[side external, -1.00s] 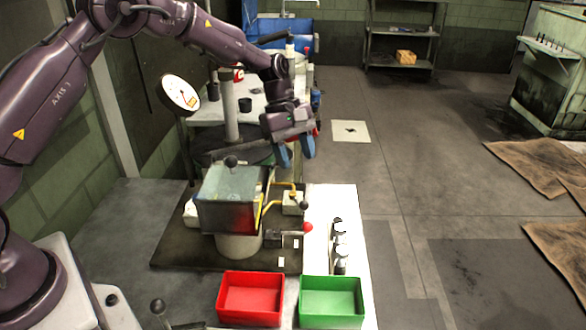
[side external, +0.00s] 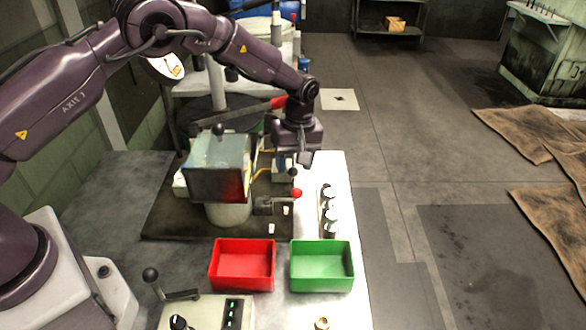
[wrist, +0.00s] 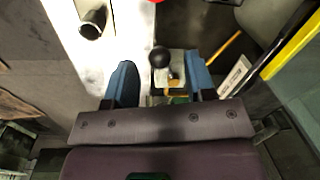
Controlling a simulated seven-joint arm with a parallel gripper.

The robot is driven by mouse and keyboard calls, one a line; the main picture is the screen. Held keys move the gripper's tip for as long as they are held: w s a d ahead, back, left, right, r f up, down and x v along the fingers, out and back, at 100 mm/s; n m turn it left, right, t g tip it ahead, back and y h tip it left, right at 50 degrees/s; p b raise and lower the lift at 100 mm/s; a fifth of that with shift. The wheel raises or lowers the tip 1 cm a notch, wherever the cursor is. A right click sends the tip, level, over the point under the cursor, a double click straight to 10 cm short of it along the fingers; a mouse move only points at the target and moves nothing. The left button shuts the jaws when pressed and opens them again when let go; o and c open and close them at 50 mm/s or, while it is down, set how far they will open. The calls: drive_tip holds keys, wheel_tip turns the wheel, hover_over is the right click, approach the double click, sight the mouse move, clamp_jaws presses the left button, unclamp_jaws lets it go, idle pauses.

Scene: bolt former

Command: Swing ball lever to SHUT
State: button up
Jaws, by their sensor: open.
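A lever with a black ball (side external: 292,172) stands by a small block with yellow pipe, right of the glass-guarded machine. In the wrist view the ball (wrist: 160,57) lies between my two blue fingers, just beyond the level of their tips, with gaps on both sides. My gripper (wrist: 162,72) is open and points down over the lever; in the side view my gripper (side external: 291,168) partly hides the block. No contact with the ball shows. A white plate (wrist: 235,75) lies right of the right finger; its lettering is unreadable.
A red-ball lever (side external: 297,193) sits close in front. The guarded housing (side external: 218,165) is at left. Red (side external: 242,285) and green (side external: 322,286) bins stand in front. A control box (side external: 205,312) with another black-ball lever (side external: 150,274) is at front left.

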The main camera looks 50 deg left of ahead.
sight(295, 168)
drive_tip(key=shift+f, duration=1.25)
clamp_jaws()
drive_tip(key=shift+s+a+m, duration=0.2)
drive_tip(key=shift+s+m, duration=0.2)
drive_tip(key=shift+m, duration=0.4)
unclamp_jaws()
wheel_tip(295, 168, up, 13)
drive_tip(key=shift+w+d, duration=0.35)
drive_tip(key=shift+w, duration=0.1)
